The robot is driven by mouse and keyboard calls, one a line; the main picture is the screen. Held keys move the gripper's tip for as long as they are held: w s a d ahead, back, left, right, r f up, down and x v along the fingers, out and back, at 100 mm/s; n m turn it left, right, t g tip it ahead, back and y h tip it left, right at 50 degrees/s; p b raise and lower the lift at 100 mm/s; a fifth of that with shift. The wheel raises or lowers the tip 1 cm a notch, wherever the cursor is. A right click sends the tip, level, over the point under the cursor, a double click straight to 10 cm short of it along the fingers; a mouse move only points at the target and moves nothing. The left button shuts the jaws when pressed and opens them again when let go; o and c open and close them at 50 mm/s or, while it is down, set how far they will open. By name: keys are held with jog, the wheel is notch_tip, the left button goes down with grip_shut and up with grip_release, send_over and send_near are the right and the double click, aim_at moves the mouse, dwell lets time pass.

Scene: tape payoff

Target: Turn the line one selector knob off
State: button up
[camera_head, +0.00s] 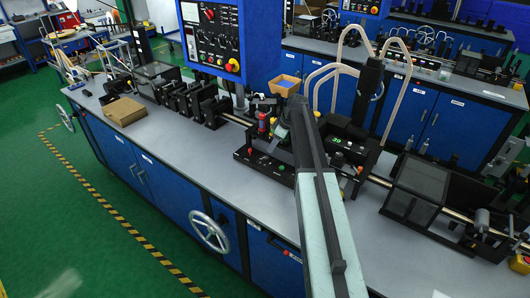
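A blue control panel (262,42) stands over the bench at upper centre. Its black face (215,38) carries several small knobs, buttons and lamps. One red-marked knob (210,14) is near its top, and a red-and-yellow button (232,65) is at its lower right. I cannot read the labels, so I cannot tell which knob is the line one selector or how it is turned. My arm reaches up from the bottom over the bench, right of and below the panel. My gripper (283,128) seems to be by the arm's far end, mostly hidden among dark machine parts.
The grey bench top (185,150) has a cardboard box (124,110) and a row of black machine units (190,100). A black unit with a green display (338,140) stands beside my arm. Handwheels (209,231) stick out in front. The green floor at left is free.

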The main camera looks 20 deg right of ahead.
aim_at(266, 157)
jog(key=b+x, duration=0.7)
jog(key=x, duration=0.1)
jog(key=shift+a+f+b, duration=0.1)
jog(key=shift+b, duration=0.2)
jog(key=shift+c, duration=0.4)
grip_shut()
jog(key=shift+w+d, duration=0.1)
jog(key=shift+d, duration=0.15)
jog(key=shift+a+r, duration=0.2)
